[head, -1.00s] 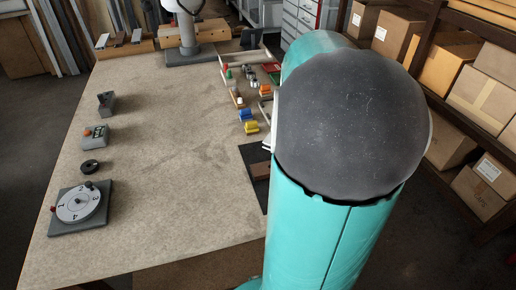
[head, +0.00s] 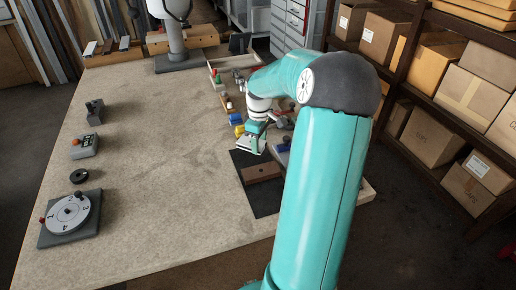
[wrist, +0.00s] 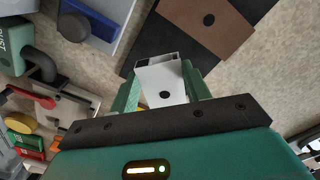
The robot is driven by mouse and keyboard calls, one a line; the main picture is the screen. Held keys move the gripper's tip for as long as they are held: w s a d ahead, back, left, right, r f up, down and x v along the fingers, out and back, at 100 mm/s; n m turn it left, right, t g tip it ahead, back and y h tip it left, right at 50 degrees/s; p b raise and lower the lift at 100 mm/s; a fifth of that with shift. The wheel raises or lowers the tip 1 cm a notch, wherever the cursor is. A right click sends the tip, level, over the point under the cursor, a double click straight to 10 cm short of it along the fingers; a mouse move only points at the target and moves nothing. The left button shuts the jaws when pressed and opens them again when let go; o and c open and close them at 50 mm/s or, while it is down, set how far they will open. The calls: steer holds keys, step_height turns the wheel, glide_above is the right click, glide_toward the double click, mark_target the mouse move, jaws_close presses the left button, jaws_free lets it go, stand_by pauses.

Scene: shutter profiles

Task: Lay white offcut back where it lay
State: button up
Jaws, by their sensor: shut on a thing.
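The white offcut (wrist: 163,85) is a short hollow profile with a dark round hole in its face. In the wrist view it sits between the two green fingers of my gripper (wrist: 163,92), which is shut on it. In the head view my gripper (head: 251,143) is low over the bench, near the far edge of the black mat (head: 262,202). Whether the offcut touches the bench is unclear. A brown block (head: 260,171) with a dark hole lies on the mat; it also shows beyond the offcut in the wrist view (wrist: 210,35).
A grey fixture with a blue part (wrist: 92,15) is close on the left in the wrist view. Small coloured parts (head: 226,100) lie behind my gripper. A numbered dial (head: 72,212) and black ring (head: 79,176) stand at left. The bench's middle is clear.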

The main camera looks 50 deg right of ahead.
steer(key=shift+w+d+f, duration=0.15)
steer(key=shift+w+f, duration=0.3)
steer(key=shift+f, duration=1.5)
steer(key=o, duration=1.1)
steer(key=shift+f, duration=0.15)
steer(key=shift+c, duration=0.2)
